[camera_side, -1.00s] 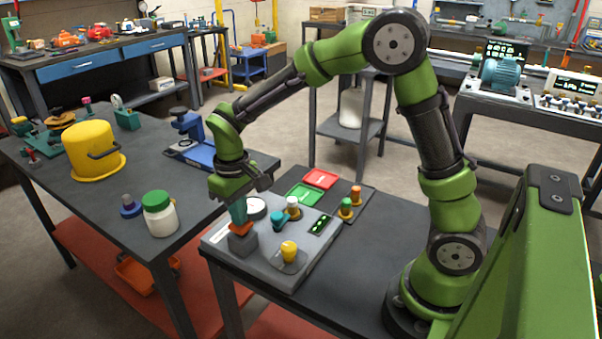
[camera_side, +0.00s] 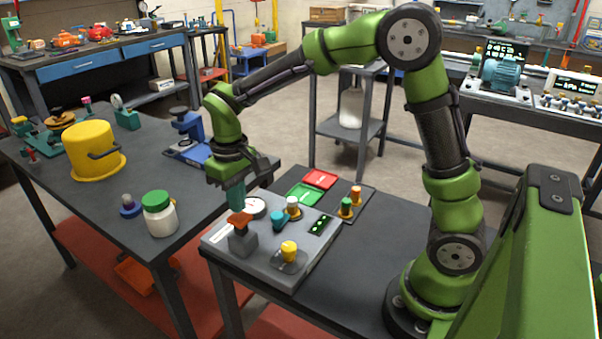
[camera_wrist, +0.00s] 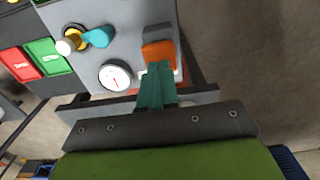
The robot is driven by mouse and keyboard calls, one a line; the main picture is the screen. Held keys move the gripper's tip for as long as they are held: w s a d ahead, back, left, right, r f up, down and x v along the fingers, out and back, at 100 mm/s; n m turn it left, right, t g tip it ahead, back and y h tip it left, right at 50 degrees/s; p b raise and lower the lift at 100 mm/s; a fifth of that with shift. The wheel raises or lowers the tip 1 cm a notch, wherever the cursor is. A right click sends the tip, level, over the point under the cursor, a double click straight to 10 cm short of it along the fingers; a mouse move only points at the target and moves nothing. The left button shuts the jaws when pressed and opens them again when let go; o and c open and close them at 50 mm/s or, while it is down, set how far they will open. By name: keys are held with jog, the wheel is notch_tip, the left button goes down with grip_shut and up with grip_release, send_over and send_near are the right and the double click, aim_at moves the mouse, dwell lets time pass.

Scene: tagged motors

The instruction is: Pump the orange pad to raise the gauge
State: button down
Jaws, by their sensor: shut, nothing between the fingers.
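The orange pad (camera_side: 239,219) sits on a grey block near the left front of the grey panel (camera_side: 262,269). It also shows in the wrist view (camera_wrist: 158,52), just beyond my fingertips. My gripper (camera_side: 236,207) is shut and empty, with its teal fingers pointing down above the pad. In the wrist view the fingertips (camera_wrist: 158,68) come close to the pad's near edge; I cannot tell whether they touch it. The round white gauge (camera_side: 254,208) is beside the gripper, partly hidden in the side view. Its dial (camera_wrist: 116,77) and red needle show in the wrist view.
A green-lidded jar (camera_side: 160,214) stands on the left bench.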

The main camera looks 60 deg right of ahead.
aim_at(239, 216)
jog(key=shift+f, duration=0.1)
jog(key=shift+f, duration=1.75)
jog(key=shift+r, duration=1.9)
jog(key=shift+f, duration=0.1)
jog(key=shift+f, duration=1.85)
jog(key=shift+r, duration=0.15)
jog(key=shift+r, duration=1.8)
